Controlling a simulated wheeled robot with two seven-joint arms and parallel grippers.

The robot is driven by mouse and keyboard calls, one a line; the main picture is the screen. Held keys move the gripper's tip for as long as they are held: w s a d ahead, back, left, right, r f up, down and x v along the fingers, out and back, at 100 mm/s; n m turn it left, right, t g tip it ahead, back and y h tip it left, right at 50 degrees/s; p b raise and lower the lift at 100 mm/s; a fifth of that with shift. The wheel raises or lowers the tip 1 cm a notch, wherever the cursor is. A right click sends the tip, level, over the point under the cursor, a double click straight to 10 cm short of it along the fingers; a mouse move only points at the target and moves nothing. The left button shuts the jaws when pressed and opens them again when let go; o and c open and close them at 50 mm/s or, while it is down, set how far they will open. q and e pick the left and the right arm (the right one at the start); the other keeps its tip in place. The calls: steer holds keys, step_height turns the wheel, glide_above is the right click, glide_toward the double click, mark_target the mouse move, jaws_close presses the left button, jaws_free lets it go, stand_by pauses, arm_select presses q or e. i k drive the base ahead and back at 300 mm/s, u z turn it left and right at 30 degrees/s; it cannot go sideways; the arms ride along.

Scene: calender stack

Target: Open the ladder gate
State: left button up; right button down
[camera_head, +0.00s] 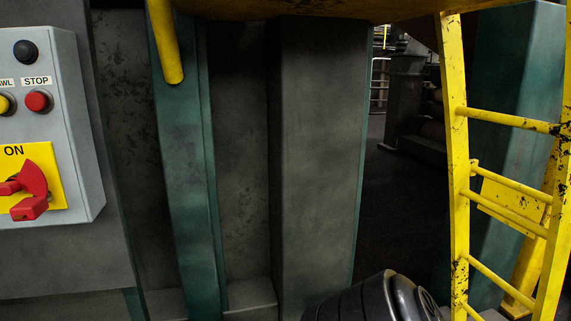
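A yellow ladder (457,150) with worn, chipped paint stands upright at the right side of the head view. Its rungs run between two side rails, and its top and bottom are cut off by the picture edges. A yellow plate (497,201) sits behind the rungs at mid height. I cannot tell whether this plate is the ladder gate, or whether the gate is open or shut. A dark grey rounded arm part of mine shows at the bottom, left of the ladder. Neither gripper is in view.
A grey control box (85,130) with a red stop button (38,101) and a red rotary switch (32,190) is at the left. A yellow bar (164,45) hangs at the top. Green and grey columns (317,150) fill the middle. Dark open floor (392,210) lies left of the ladder.

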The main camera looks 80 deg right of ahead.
mark_target(524, 189)
steer(key=u, duration=0.4)
steer(key=k, duration=2.85)
steer(key=z, duration=3.25)
steer(key=k, duration=0.8)
steer(key=u, duration=0.4)
